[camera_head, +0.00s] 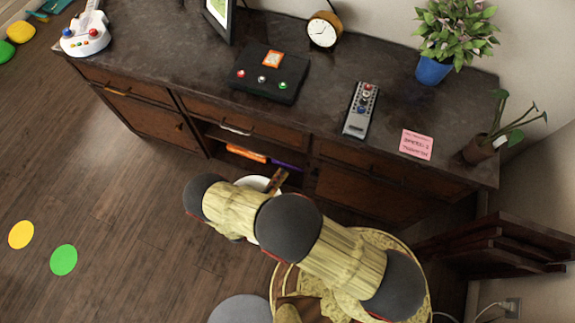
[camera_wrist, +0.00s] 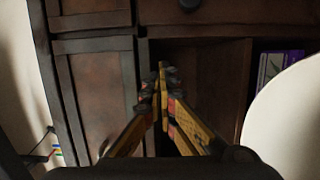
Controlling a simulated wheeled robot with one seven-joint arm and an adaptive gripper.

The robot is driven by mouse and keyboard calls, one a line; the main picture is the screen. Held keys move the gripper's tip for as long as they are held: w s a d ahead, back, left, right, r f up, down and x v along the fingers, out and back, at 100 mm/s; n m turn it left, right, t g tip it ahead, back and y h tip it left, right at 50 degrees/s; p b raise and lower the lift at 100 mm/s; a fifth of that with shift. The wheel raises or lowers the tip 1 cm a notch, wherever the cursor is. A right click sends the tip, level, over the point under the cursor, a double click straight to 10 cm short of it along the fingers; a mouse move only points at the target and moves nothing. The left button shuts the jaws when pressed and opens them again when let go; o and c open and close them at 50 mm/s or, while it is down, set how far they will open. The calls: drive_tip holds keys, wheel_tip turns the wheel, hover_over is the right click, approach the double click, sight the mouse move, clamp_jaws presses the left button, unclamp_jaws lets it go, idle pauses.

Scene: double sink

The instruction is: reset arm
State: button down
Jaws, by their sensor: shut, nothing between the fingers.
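My gripper (camera_wrist: 162,88) is shut and empty in the wrist view, its yellow-brown fingers meeting at the dark tips. It points at the front of the dark wooden cabinet (camera_wrist: 92,95), by the edge of an open compartment (camera_wrist: 205,85). In the head view my arm reaches up from the lower right, bent, over the floor in front of the cabinet (camera_head: 140,118). A brown finger of my gripper (camera_head: 278,181) shows just below the cabinet's open shelf. The rest of the gripper is mostly hidden behind my arm.
On the cabinet top are a remote (camera_head: 360,110), a black button box (camera_head: 270,75), a clock (camera_head: 323,31), a pink note (camera_head: 416,144) and plants. A white round shape (camera_wrist: 285,120) is at the right in the wrist view. The floor (camera_head: 130,220) at left is largely clear.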

drive_tip(key=shift+s+a, duration=0.35)
drive_tip(key=shift+s, duration=0.15)
